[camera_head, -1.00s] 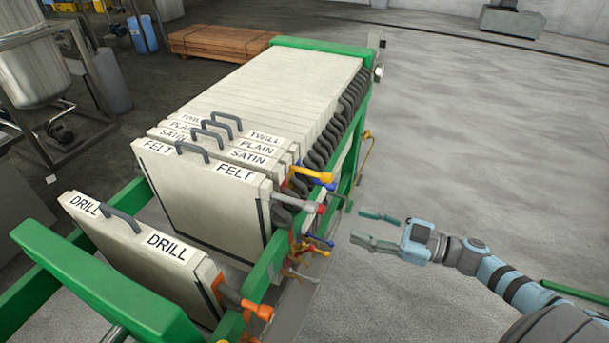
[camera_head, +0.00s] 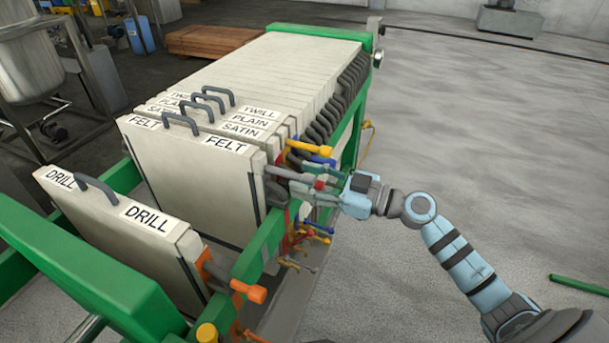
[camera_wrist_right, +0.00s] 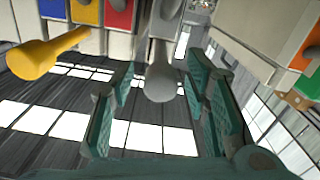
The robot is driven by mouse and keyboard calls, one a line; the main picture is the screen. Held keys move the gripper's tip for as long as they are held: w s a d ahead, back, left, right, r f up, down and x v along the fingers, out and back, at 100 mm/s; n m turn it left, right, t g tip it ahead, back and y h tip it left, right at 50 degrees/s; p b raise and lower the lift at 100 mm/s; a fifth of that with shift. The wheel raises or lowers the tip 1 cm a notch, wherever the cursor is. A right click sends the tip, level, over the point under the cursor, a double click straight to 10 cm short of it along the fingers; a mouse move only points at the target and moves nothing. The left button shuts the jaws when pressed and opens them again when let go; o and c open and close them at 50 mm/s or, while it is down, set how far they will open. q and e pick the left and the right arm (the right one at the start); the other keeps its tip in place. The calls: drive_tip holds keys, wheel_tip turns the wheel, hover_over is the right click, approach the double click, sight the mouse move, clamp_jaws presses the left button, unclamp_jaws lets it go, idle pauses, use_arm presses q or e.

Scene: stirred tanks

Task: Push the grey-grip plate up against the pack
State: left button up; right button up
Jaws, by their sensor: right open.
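The grey-grip plate is the pale FELT plate (camera_head: 195,190), upright in the green frame with a dark handle on top. It stands close in front of the SATIN plate (camera_head: 272,131) at the near face of the pack (camera_head: 285,75); I cannot tell whether they touch. Its grey grip (camera_head: 285,173) sticks out to the right. My right gripper (camera_head: 305,187) is open at this grip. In the right wrist view the grey grip (camera_wrist_right: 160,82) lies between the open teal fingers (camera_wrist_right: 160,112), with space on both sides. My left gripper is out of view.
The DRILL plate (camera_head: 120,225) with an orange grip (camera_head: 247,291) stands apart, nearer me. A yellow grip (camera_head: 308,147) sits just beyond the grey one. The green frame rail (camera_head: 262,245) runs below the grips.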

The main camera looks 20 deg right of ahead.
drive_tip(key=shift+w+a, duration=0.3)
drive_tip(key=shift+w, duration=0.05)
drive_tip(key=shift+f, duration=0.1)
clamp_jaws()
